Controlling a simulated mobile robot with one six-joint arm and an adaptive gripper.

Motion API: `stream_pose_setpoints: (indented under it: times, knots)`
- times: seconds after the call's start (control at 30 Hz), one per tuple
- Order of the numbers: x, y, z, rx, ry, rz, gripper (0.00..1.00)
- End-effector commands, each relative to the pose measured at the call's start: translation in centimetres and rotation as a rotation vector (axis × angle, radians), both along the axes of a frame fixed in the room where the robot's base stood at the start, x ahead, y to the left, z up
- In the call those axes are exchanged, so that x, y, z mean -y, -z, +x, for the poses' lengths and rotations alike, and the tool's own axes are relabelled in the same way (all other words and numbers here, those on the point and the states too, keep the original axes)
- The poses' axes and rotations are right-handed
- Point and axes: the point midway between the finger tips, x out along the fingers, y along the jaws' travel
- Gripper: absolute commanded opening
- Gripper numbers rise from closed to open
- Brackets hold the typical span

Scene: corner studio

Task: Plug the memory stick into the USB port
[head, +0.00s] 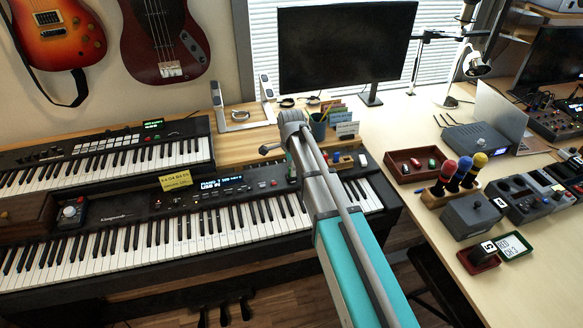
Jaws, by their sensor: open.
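My arm reaches up the middle of the head view to a grey wrist joint over the wooden desk. I cannot pick out the memory stick for certain. The USB port itself is too small to make out.
A pen cup (318,127) with small cards stands behind my wrist. A monitor (344,53) is at the back. Screwdrivers in a wooden block (437,195), grey boxes and a laptop crowd the right table. Its front part (545,290) is clear.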

Motion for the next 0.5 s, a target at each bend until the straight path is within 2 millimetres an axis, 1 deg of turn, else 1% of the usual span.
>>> stream_pose_setpoints:
  times: [0.27,0.5]
  knots:
    - [0.0,-1.8,0.0,0.000,0.000,0.000,0.54]
    - [0.0,-3.8,0.0,0.000,0.000,0.000,0.54]
